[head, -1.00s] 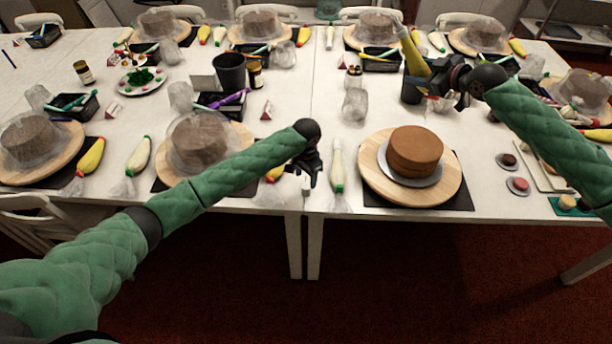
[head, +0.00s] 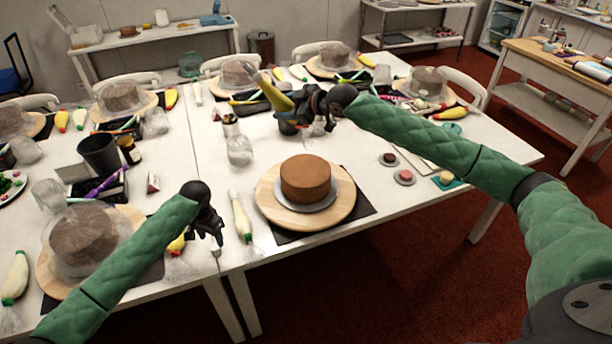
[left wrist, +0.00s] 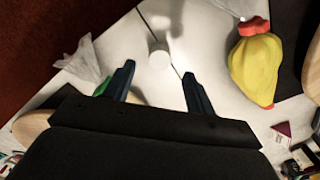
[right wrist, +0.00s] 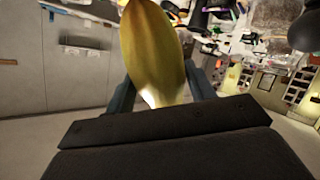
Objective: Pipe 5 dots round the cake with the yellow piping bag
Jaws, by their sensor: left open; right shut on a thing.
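The bare brown cake (head: 305,179) stands on a silver board on the round wooden turntable (head: 340,208) and shows no dots. My right gripper (head: 299,110) is shut on the yellow piping bag (head: 276,97), above the table behind the cake. The bag (right wrist: 153,45) fills the middle of the right wrist view between the fingers; its tip is not clear there. My left gripper (head: 212,236) is open and empty, over the front table edge left of the turntable. In the left wrist view its fingers (left wrist: 158,88) are apart over the white tabletop.
A white piping bag (head: 241,217) lies between my left gripper and the turntable. Another yellow bag (left wrist: 255,68) lies near my left gripper. A clear-wrapped cake (head: 84,240) stands further left. Small coloured discs (head: 404,177) lie right of the turntable. A glass jar (head: 238,146) stands behind.

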